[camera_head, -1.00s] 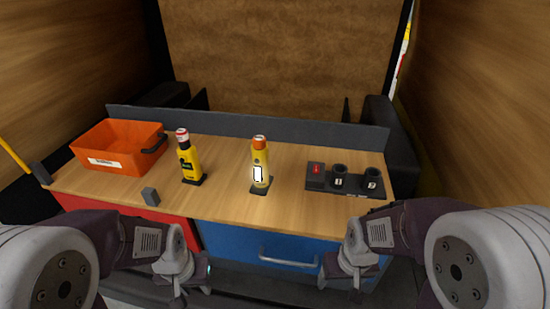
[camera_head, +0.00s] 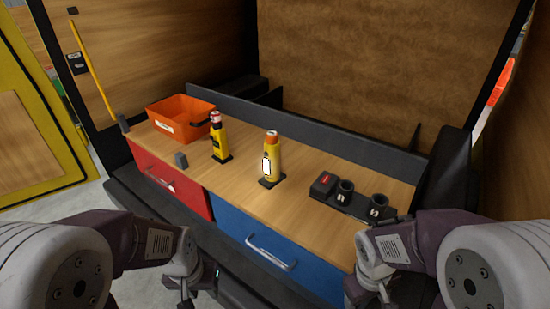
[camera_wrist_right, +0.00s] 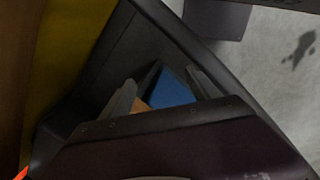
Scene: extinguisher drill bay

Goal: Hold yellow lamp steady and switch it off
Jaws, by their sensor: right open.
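The yellow lamp (camera_head: 275,160) stands upright on a small dark base on the wooden bench top, with an orange cap and a bright white panel on its front. A second yellow bottle-like thing (camera_head: 219,141) with a red and white top stands left of it. My left gripper (camera_head: 187,293) hangs low in front of the red drawer side, apart from the lamp; its jaws are too small and dark to judge. My right gripper (camera_head: 376,287) is low in front of the blue drawer's right end, open and away from the lamp. In the right wrist view its fingers (camera_wrist_right: 165,88) show partly.
A black holder with two cups (camera_head: 345,192) sits right of the lamp. A blue drawer handle (camera_head: 270,254) sticks out in front. A dark rail (camera_head: 330,140) backs the bench.

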